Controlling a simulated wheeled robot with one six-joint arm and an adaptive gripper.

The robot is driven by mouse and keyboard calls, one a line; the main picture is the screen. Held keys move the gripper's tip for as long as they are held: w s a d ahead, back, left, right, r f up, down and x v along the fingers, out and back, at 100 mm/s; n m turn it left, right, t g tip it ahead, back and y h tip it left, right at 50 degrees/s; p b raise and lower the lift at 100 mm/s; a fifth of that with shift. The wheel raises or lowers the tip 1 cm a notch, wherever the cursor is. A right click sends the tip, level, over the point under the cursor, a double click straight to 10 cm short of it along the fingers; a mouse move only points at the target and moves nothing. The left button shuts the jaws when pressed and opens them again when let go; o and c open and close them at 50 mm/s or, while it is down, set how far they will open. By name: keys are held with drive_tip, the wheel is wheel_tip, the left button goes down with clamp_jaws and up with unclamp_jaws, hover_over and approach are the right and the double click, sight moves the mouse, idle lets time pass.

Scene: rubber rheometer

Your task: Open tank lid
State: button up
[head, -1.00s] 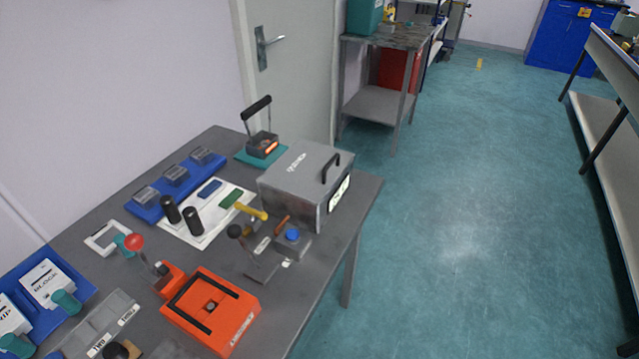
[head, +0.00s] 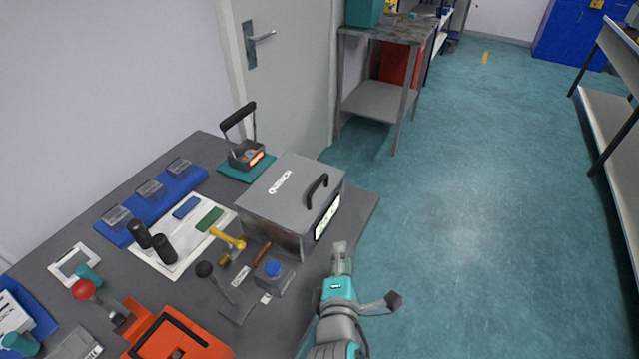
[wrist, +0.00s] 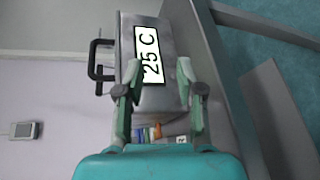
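The tank is a grey metal box (head: 272,228) at the right side of the dark table, with its lid (head: 285,178) closed flat on top. A black bar handle (head: 317,190) stands on the lid.
A blue-button box (head: 273,275), a black-knobbed lever (head: 205,269) and a yellow-handled tool (head: 228,239) are near the tank's front left. A black-handled device (head: 245,152) stands behind it on a teal mat. The floor right of the table is free.

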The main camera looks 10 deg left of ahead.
drive_tip(key=n+h, duration=0.1)
drive_tip(key=n, duration=0.1)
approach(317, 187)
drive_tip(key=w, duration=0.1)
drive_tip(key=x, duration=1)
drive_tip(key=shift+w+d+f, duration=0.1)
drive_tip(key=shift+w+f, duration=0.15)
drive_tip(key=shift+w, duration=0.1)
drive_tip(key=shift+c, duration=0.2)
clamp_jaws()
